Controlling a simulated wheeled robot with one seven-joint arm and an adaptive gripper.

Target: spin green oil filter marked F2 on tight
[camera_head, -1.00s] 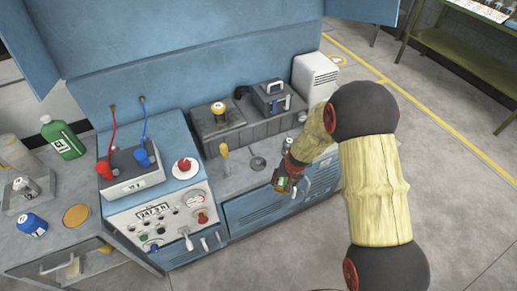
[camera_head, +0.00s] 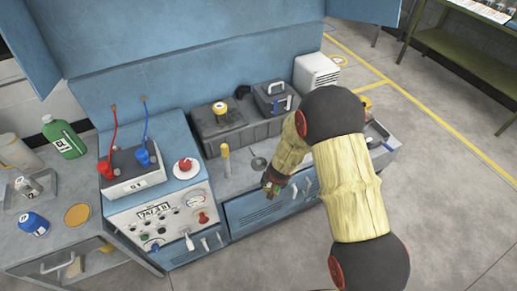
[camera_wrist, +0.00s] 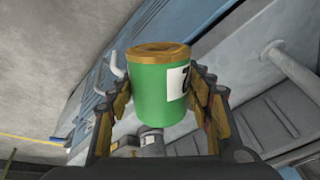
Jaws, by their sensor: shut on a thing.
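The green oil filter (camera_wrist: 158,100) is a green can with a brown-gold end and a white label. Only part of one dark mark shows on the label, so I cannot read F2. My gripper (camera_wrist: 160,112) is shut around the filter's sides, with the brown end pointing away from the palm. In the head view my gripper (camera_head: 272,187) hangs by the front edge of the blue bench, with a small bit of the green filter showing at its tip. A grey round piece (camera_head: 258,163) lies on the bench top just behind it. I cannot tell where the filter's mount is.
A yellow-topped post (camera_head: 225,151) stands left of my gripper. The grey control box (camera_head: 132,170) with red and blue leads is farther left. Floor is open at right.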

